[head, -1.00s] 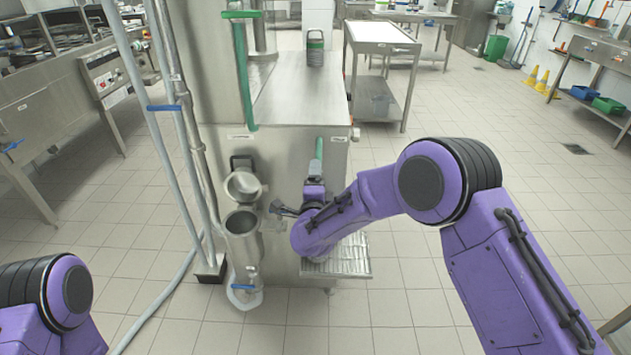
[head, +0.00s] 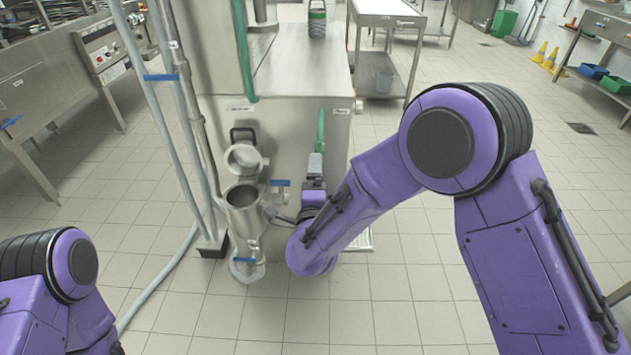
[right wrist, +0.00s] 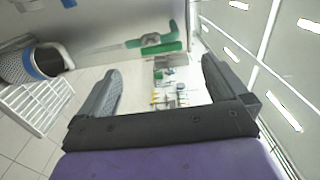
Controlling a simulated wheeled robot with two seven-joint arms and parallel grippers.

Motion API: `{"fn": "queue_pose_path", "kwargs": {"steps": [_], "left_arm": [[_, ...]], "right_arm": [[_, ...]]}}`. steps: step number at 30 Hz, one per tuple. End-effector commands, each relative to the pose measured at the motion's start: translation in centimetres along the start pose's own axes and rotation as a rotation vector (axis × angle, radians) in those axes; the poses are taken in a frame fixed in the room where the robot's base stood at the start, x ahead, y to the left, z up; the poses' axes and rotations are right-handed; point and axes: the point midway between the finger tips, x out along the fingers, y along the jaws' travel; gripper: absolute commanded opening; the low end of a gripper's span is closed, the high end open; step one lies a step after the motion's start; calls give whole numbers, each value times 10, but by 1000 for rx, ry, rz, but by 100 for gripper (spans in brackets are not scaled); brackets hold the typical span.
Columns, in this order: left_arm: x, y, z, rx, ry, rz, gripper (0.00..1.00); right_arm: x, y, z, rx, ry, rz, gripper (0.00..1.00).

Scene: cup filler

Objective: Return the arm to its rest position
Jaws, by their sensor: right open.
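My right arm (head: 375,185) reaches in from the right, its elbow high and its forearm bent down toward the front of the steel filler machine (head: 300,75). My right gripper (right wrist: 160,88) is open in the right wrist view, with nothing between its two grey fingers. A grey cup-like vessel (right wrist: 45,61) with a blue band shows at the left of the right wrist view, beside a white grate, apart from the fingers. Only part of my left arm (head: 50,285) shows at lower left; its gripper is out of view.
A steel cylinder (head: 241,210) with an open lid and a blue valve handle (head: 280,183) stands out from the machine, left of my right wrist. A green handle (head: 320,130) is above the wrist. Pipes run at left. Tiled floor (head: 400,300) is clear in front.

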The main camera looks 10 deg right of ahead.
Motion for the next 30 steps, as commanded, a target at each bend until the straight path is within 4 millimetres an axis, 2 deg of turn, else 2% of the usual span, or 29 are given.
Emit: {"fn": "queue_pose_path", "kwargs": {"steps": [11, 14, 15, 17, 18, 20, 21, 23, 24, 26, 27, 30], "left_arm": [[0, 0, 0, 0, 0, 0, 43], [0, 0, 0, 0, 0, 0, 43], [0, 0, 0, 0, 0, 0, 43], [0, 0, 0, 0, 0, 0, 43], [-1, 0, 0, 0, 0, 0, 43], [-1, 0, -1, 0, 0, 0, 43], [-2, 0, -1, 0, 0, 0, 43], [-2, 0, -1, 0, 0, 0, 43], [-3, 0, -1, 0, 0, 0, 43], [-3, 0, -1, 0, 0, 0, 43], [-4, 0, -2, 0, 0, 0, 43], [-5, 0, -2, 0, 0, 0, 43]], "right_arm": [[0, 0, 0, -4, 0, 0, 100], [-2, 7, 7, -134, -45, 29, 100], [-9, 26, 3, -294, -101, 78, 100], [-23, 66, -17, -509, -170, 176, 100], [-36, 96, -33, -628, -214, 250, 100], [-59, 139, -60, -782, -283, 363, 100], [-78, 165, -79, -871, -331, 439, 100], [-109, 201, -108, -983, -401, 554, 100], [-133, 222, -128, -1047, -450, 631, 100], [-170, 249, -158, -1123, -518, 748, 100], [-195, 263, -178, -1162, -559, 823, 100], [-250, 286, -219, -1211, -625, 986, 100]]}}
